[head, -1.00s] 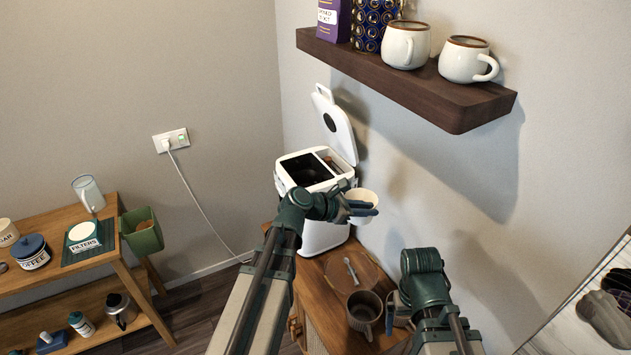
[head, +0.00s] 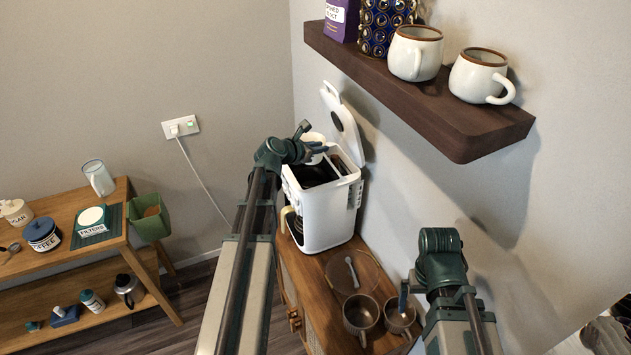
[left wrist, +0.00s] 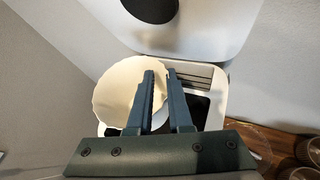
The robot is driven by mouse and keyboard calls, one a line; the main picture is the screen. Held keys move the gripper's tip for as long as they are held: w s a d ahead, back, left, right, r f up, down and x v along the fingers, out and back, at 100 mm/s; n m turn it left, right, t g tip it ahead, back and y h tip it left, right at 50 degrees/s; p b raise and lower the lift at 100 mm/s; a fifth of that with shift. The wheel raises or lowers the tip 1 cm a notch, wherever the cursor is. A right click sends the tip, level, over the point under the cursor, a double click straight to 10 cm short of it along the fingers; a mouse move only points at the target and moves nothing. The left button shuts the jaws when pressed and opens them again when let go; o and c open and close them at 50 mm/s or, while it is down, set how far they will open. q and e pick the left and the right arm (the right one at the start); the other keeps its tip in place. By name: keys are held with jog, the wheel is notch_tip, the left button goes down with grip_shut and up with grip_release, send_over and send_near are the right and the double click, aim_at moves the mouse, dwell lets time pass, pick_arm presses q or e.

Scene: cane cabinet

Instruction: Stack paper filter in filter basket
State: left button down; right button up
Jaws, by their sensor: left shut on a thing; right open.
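The white paper filter (head: 315,138) is in my left gripper (head: 305,137), above the back of the coffee maker (head: 330,215). In the left wrist view the filter (left wrist: 118,88) hangs left of the nearly closed fingers, its right wall at them. The maker's lid (head: 341,120) is open. A dark opening (head: 314,173) shows in its top, partly behind my left gripper; I cannot make out the filter basket's rim. The filter is apart from the opening in the head view. My right gripper (head: 404,298) is open, low beside the brown cups, its fingertips partly hidden.
Two brown cups (head: 360,314) and a saucer with a spoon (head: 352,272) stand on the wooden cabinet in front of the maker. A shelf (head: 420,90) with white mugs overhangs at right.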

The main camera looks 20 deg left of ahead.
pick_arm(q)
jog(key=shift+f+b, duration=4.5)
jog(key=shift+f, duration=0.3)
jog(key=shift+f, duration=0.1)
jog(key=shift+f+b, duration=0.25)
jog(key=shift+b, duration=0.15)
jog(key=shift+s+d+f+b, duration=0.2)
jog(key=shift+s+d+b, duration=0.05)
jog(key=shift+s+b, duration=0.05)
jog(key=c, duration=0.8)
grip_release()
jog(key=shift+s+d, duration=0.1)
jog(key=shift+r+p, duration=0.3)
jog(key=shift+p, duration=0.15)
jog(key=p+v, duration=0.1)
jog(key=v, duration=0.2)
jog(key=p+v, duration=0.2)
jog(key=v, duration=0.2)
jog(key=p+v, duration=0.2)
jog(key=v, duration=0.1)
jog(key=shift+a+r, duration=0.3)
jog(key=shift+r, duration=0.1)
jog(key=shift+s+a+r+p, duration=0.25)
jog(key=shift+s+p, duration=0.1)
jog(key=shift+s, duration=0.15)
